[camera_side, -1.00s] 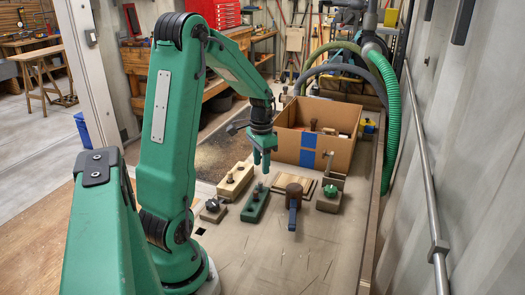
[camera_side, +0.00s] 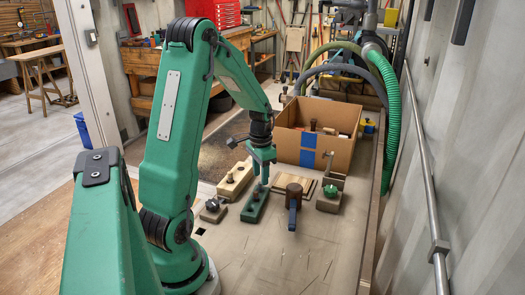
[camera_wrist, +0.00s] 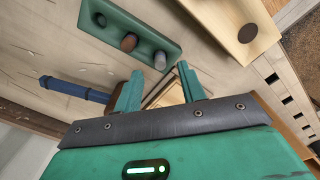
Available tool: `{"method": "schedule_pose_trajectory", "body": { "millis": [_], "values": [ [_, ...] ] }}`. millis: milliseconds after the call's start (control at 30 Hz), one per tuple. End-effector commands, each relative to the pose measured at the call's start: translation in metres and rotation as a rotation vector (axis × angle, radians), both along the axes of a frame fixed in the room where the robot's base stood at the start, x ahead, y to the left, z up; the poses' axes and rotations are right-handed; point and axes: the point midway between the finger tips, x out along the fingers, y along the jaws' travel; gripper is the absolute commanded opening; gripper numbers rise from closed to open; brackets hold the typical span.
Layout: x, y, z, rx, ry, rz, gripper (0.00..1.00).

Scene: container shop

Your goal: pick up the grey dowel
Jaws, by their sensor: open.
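The green block (camera_side: 252,213) stands on the bench with several pegs, and it also shows in the wrist view (camera_wrist: 112,30). In the wrist view its pegs are a dark one (camera_wrist: 101,19), a brown one (camera_wrist: 129,42) and the light grey dowel (camera_wrist: 160,60) at the end nearest my gripper. The grey dowel stands in the block. My gripper (camera_wrist: 158,76) is open and empty, with its fingertips just short of the dowel and to either side of it in the wrist view. In the side view my gripper (camera_side: 263,181) is low over the block and partly hides the pegs.
A pale wooden block (camera_side: 236,180) stands left of the green one. A mallet with a blue handle (camera_side: 292,217) lies to the right, beside a wooden board (camera_side: 305,188). A clamp-like piece (camera_side: 329,203) is farther right. A cardboard box (camera_side: 340,153) stands behind.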

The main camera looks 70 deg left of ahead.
Motion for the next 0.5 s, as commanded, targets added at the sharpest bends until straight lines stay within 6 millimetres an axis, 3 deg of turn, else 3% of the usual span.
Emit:
{"method": "schedule_pose_trajectory", "body": {
  "millis": [200,500],
  "values": [
    [-0.002,0.000,-0.026,-0.002,0.003,0.000,0.40],
    [-0.001,0.000,-0.038,-0.001,0.001,0.000,0.40]
  ]
}}
